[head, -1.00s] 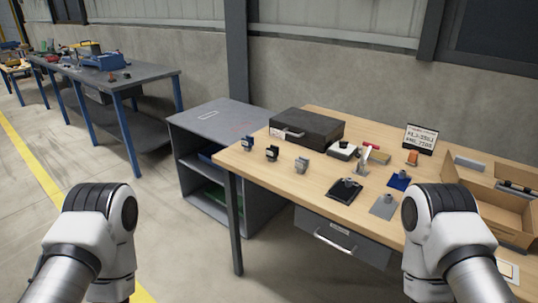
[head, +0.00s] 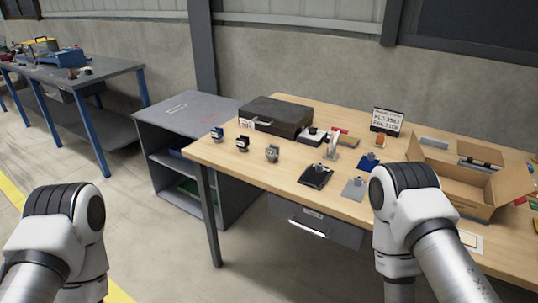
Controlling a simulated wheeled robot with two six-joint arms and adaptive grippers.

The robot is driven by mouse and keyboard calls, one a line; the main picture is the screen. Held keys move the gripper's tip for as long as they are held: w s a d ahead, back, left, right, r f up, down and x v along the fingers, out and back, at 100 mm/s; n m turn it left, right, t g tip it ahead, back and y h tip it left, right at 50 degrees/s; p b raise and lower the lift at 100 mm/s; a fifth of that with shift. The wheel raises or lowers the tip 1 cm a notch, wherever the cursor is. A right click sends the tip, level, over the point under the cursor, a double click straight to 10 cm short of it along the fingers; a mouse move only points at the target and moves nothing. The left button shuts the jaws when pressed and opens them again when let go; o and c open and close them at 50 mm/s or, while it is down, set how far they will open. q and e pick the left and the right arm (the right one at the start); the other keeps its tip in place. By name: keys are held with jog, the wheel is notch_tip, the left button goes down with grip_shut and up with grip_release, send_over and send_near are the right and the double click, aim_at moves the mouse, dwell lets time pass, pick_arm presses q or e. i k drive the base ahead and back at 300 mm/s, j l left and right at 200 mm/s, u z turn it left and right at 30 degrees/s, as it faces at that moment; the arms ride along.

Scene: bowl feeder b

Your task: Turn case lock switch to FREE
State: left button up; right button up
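A dark flat case (head: 275,116) lies shut at the back left of the wooden table (head: 240,172). A small white label (head: 246,124) shows at the left of its front side. The lock switch and its setting are too small to make out. My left arm is at the lower left, over the floor, away from the table. My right arm is at the lower right, in front of the table and hiding part of its front edge. Both grippers are below the picture, so neither is seen.
Three small devices (head: 242,143) stand along the table's left side. A black pad (head: 315,175), a grey plate (head: 354,188) and a sign (head: 386,121) are further right. An open cardboard box (head: 467,187) stands at right. A grey cabinet (head: 190,125) adjoins the table's left end.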

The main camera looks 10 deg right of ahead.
aim_at(312, 130)
jog(key=i+j, duration=0.2)
jog(key=i, duration=0.15)
jog(key=i+j+z, duration=0.15)
jog(key=z, duration=0.25)
jog(key=i+j+z, duration=0.2)
jog(key=z, duration=0.15)
jog(key=i+j+z, duration=0.2)
jog(key=z, duration=0.2)
jog(key=i+j+z, duration=0.1)
jog(key=j+z, duration=0.25)
